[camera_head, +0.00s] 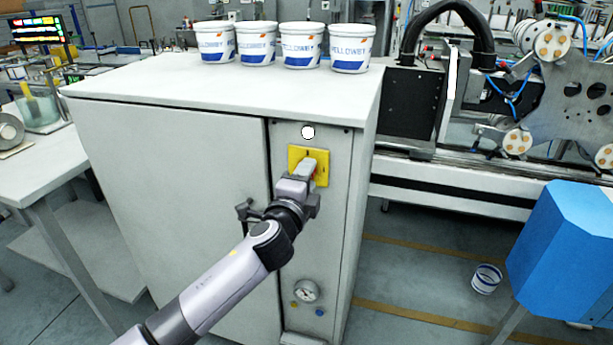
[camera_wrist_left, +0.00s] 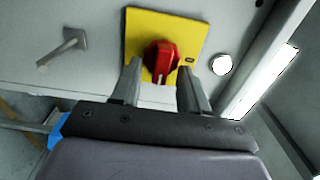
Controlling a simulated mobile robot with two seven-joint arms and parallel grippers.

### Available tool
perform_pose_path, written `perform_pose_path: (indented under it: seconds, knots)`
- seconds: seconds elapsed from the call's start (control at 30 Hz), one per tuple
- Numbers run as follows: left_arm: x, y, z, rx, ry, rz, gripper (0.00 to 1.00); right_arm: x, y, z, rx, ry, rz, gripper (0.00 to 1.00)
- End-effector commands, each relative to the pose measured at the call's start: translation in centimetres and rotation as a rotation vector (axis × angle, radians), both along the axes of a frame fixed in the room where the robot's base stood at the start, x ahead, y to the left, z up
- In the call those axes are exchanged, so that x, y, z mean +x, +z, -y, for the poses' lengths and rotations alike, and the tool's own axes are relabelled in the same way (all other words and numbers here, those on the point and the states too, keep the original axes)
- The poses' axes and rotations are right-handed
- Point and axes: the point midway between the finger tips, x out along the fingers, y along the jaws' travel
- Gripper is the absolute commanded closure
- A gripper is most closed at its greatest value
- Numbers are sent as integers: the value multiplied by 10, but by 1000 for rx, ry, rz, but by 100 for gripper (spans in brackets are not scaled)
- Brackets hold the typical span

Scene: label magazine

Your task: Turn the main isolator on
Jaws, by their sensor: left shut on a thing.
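The main isolator is a red rotary knob (camera_wrist_left: 161,60) on a square yellow plate (camera_head: 322,174), high on the narrow front panel of a grey cabinet. The plate also shows in the left wrist view (camera_wrist_left: 190,28), tilted there. My left gripper (camera_head: 304,176) reaches the plate from the front and covers most of the knob in the head view. In the left wrist view its two fingers (camera_wrist_left: 160,75) stand on either side of the knob, shut on it. The exact finger contact and the plate's markings are hard to make out. My right gripper is out of view.
A white round lamp (camera_head: 308,132) sits just above the plate. A door handle (camera_head: 246,210) is left of my gripper. A pressure gauge (camera_head: 306,291) is lower on the panel. Several white tubs (camera_head: 300,46) stand on the cabinet top. A blue box (camera_head: 565,245) stands at right.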

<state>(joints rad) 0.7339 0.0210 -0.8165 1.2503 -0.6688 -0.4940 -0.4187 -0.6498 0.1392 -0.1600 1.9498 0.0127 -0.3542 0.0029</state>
Motion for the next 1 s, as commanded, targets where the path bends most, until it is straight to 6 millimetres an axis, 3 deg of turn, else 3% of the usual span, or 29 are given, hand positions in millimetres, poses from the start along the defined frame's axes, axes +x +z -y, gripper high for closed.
perform_pose_path:
  seconds: [0.43, 0.47, 0.53, 1.0]
  knots:
    - [0, -1, 0, 13, 0, 4, 86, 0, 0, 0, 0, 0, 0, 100]
    - [0, -1, 0, 13, 0, 4, 52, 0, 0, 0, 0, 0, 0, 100]
    - [0, -1, 0, 12, 0, 4, 30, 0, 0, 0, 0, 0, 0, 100]
    - [-7, -1, -3, 11, 1, 2, 30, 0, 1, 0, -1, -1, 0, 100]
